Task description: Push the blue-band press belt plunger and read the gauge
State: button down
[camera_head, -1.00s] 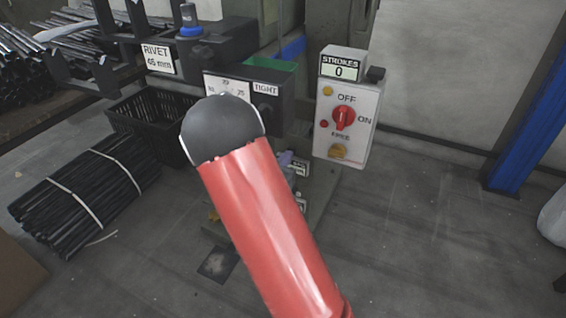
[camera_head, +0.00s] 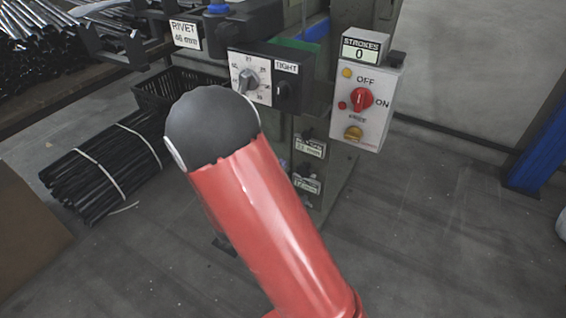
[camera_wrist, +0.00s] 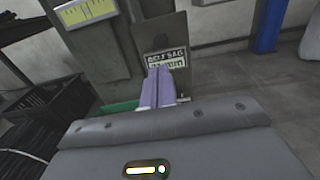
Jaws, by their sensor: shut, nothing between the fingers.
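My gripper (camera_wrist: 159,74) shows in the wrist view as a grey body with two purple fingers shut together. Its tips stand in front of a "BELT SAG" plate (camera_wrist: 164,53) on the press and cover part of its reading. I cannot tell whether the tips touch anything, and no plunger is clearly seen. In the head view the press (camera_head: 318,95) stands behind my red arm, which hides the gripper. Two small reading plates are on its lower column, the upper (camera_head: 310,147) seeming to read 22 mm and the lower (camera_head: 307,184) too small to read surely.
A control box (camera_head: 372,98) has a red OFF/ON switch and a "STROKES" counter (camera_head: 361,50) showing 0. A dial box (camera_head: 262,77) marked "TIGHT" and a "RIVET 46 mm" sign (camera_head: 185,35) are left of it. Bundled black rods (camera_head: 105,170) lie left; floor is clear right.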

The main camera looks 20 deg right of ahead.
dwell(0.4)
jog(key=s+d+r+m+g+y, duration=0.1)
jog(key=s+d+r+m+g, duration=0.2)
jog(key=s+m+g, duration=0.3)
jog(key=s+d+r+m+g+y, duration=0.2)
jog(key=s+d+r+m+g, duration=0.15)
jog(key=s+m, duration=0.45)
jog(key=s+a+r+m+t+y, duration=0.2)
jog(key=s+a+r+m+y, duration=0.1)
jog(key=s+a+m+y, duration=0.1)
jog(key=s+a+r+m+t+y+p, duration=0.1)
jog(key=s+a+r+m+t+y, duration=0.1)
jog(key=s+a+r+m+y, duration=0.2)
jog(key=a+m+y, duration=0.3)
jog(key=a, duration=0.2)
jog(key=shift+s+r+m, duration=0.3)
jog(key=shift+s, duration=0.05)
